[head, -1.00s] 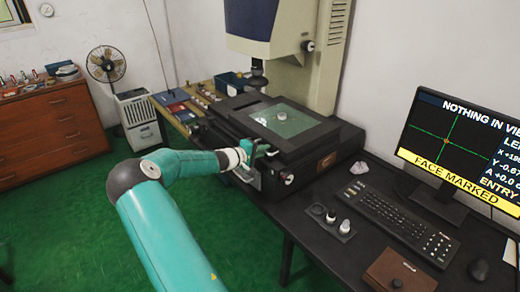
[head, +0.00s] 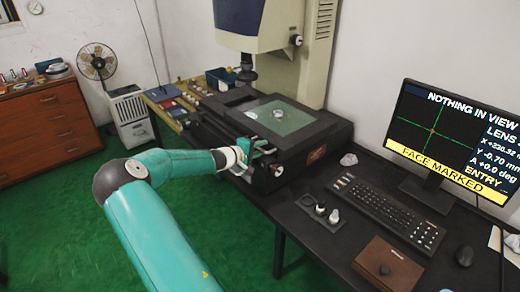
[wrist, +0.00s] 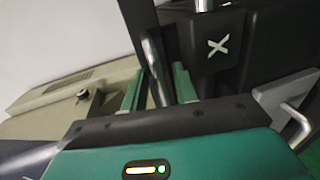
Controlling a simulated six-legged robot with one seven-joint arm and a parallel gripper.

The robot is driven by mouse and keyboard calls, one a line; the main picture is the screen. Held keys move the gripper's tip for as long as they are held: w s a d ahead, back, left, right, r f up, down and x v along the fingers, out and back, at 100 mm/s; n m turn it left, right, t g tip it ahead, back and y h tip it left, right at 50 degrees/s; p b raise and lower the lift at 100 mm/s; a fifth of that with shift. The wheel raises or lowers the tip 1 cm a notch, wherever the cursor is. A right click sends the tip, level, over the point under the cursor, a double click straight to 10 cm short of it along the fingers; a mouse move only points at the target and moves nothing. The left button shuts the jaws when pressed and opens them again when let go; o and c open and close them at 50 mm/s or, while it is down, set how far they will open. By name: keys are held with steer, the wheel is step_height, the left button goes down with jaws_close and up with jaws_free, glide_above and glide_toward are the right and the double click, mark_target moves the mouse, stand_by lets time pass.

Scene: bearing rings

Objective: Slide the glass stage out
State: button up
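The glass stage plate (head: 281,119) is a pale green pane set in the dark frame of the measuring machine's stage (head: 318,130) in the head view. A small round ring (head: 278,114) lies on the glass. My gripper (head: 256,150) is at the stage's front left side. The exact contact is hard to see.
The monitor (head: 450,140) reads "NOTHING IN VIEW" and "FACE MARKED". A keyboard (head: 385,212), a small knob panel (head: 318,208) and a brown box (head: 387,268) lie on the bench at right. Green floor is clear at left.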

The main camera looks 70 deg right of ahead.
steer(key=v, duration=1.3)
steer(key=shift+w+a, duration=0.25)
steer(key=shift+a, duration=0.1)
steer(key=shift+a, duration=0.1)
